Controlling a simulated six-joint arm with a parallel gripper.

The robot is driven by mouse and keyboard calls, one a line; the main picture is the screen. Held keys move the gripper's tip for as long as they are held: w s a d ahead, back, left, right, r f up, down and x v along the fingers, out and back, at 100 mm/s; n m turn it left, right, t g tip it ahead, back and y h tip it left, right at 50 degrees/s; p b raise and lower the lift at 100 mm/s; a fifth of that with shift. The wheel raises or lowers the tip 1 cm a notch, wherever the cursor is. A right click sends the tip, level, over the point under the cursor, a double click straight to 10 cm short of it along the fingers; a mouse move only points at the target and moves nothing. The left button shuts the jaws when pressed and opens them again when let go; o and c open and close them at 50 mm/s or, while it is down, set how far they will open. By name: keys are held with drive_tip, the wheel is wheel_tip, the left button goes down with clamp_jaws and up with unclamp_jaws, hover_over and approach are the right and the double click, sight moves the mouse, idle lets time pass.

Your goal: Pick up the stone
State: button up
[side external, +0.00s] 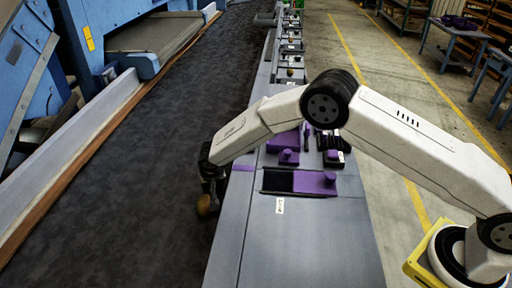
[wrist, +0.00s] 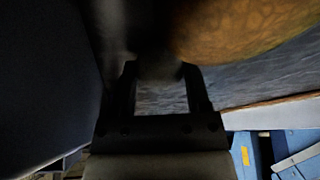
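My gripper (side external: 212,178) points down over the dark conveyor belt (side external: 130,150), beside the grey bench edge. A yellow-brown, rounded, potato-like object (side external: 204,206) shows just below and against the gripper. In the wrist view a large mottled yellow-brown surface (wrist: 245,25) fills the top right, close to the camera and beside the fingers. My gripper's two black fingers (wrist: 162,85) stand apart there, with belt visible between them. A dark grey blurred shape (wrist: 158,66) lies between the fingertips; I cannot tell whether it is the stone or whether the fingers touch it.
A grey bench (side external: 300,235) runs along the belt's right side. It carries purple parts (side external: 314,182) and several small stations farther back. A pale rail with a brown edge (side external: 80,165) bounds the belt on the left, with blue machinery (side external: 110,30) beyond. The belt's middle is clear.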

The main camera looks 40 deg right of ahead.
clamp_jaws()
drive_tip(key=shift+r, duration=0.1)
drive_tip(key=shift+r, duration=4.9)
drive_tip(key=shift+d+r, duration=0.1)
drive_tip(key=s+d+r, duration=0.1)
drive_tip(key=s+d, duration=0.1)
drive_tip(key=s+d+r, duration=0.1)
drive_tip(key=s+d, duration=0.2)
drive_tip(key=s+d+r, duration=0.1)
drive_tip(key=s+d, duration=0.1)
drive_tip(key=shift+s+d+r, duration=0.15)
drive_tip(key=shift+s+r, duration=0.15)
drive_tip(key=shift+r, duration=0.1)
drive_tip(key=s+d+r, duration=0.1)
drive_tip(key=s+d, duration=0.3)
drive_tip(key=s, duration=0.4)
drive_tip(key=shift+d+r, duration=0.15)
drive_tip(key=shift+d, duration=0.1)
